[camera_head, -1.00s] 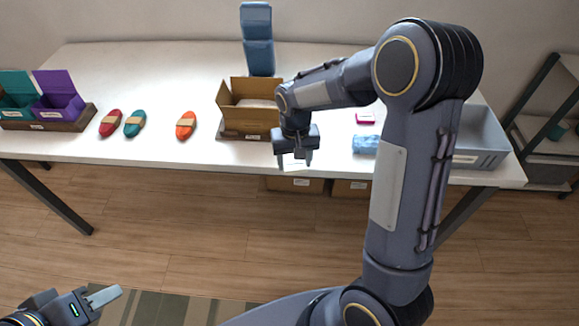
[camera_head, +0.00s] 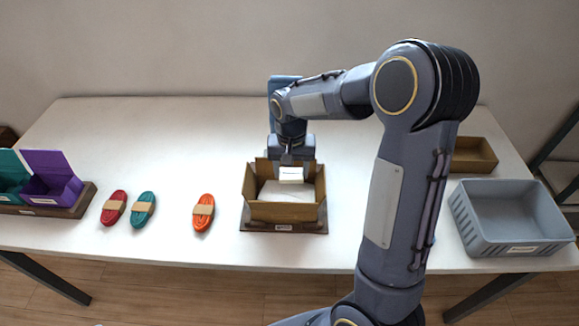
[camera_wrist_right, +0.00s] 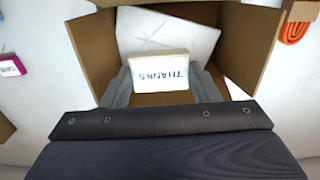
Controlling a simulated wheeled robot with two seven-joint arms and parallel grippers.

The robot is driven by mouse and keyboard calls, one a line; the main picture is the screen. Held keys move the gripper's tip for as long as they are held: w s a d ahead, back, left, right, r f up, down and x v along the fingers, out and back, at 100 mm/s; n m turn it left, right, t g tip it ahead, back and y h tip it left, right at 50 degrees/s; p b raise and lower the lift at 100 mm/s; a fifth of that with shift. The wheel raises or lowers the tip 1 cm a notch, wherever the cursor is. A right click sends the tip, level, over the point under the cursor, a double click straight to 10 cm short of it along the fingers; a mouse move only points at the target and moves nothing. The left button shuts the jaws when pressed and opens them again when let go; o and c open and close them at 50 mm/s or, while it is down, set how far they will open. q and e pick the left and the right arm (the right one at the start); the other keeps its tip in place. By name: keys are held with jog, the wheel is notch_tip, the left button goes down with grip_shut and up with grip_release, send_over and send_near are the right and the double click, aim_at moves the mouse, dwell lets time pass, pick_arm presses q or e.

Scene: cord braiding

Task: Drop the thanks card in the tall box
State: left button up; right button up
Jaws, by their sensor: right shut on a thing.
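The thanks card (camera_wrist_right: 160,72) is a small white block lettered "THANKS". My right gripper (camera_wrist_right: 165,85) is shut on it, a finger at each side. In the head view the card (camera_head: 291,174) hangs over the back part of the open brown cardboard box (camera_head: 285,212). In the wrist view the box (camera_wrist_right: 255,40) shows its flaps spread and white paper (camera_wrist_right: 168,32) inside. The right gripper (camera_head: 291,163) is above the box's back edge in the head view. I cannot tell how far the card is above the paper. My left gripper is out of view.
Red (camera_head: 114,208), teal (camera_head: 141,209) and orange (camera_head: 203,213) cord bundles lie left of the box. A purple box (camera_head: 50,180) stands at far left. A grey bin (camera_head: 510,215) and a brown tray (camera_head: 475,155) are at right.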

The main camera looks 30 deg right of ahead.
jog(key=shift+f, duration=0.25)
notch_tip(320, 180, down, 6)
jog(key=b, duration=0.4)
jog(key=shift+r+b, duration=0.25)
jog(key=shift+b, duration=0.05)
jog(key=o, duration=1)
jog(key=shift+r, duration=0.15)
notch_tip(320, 180, up, 7)
jog(key=shift+f, duration=0.1)
jog(key=shift+r, duration=0.45)
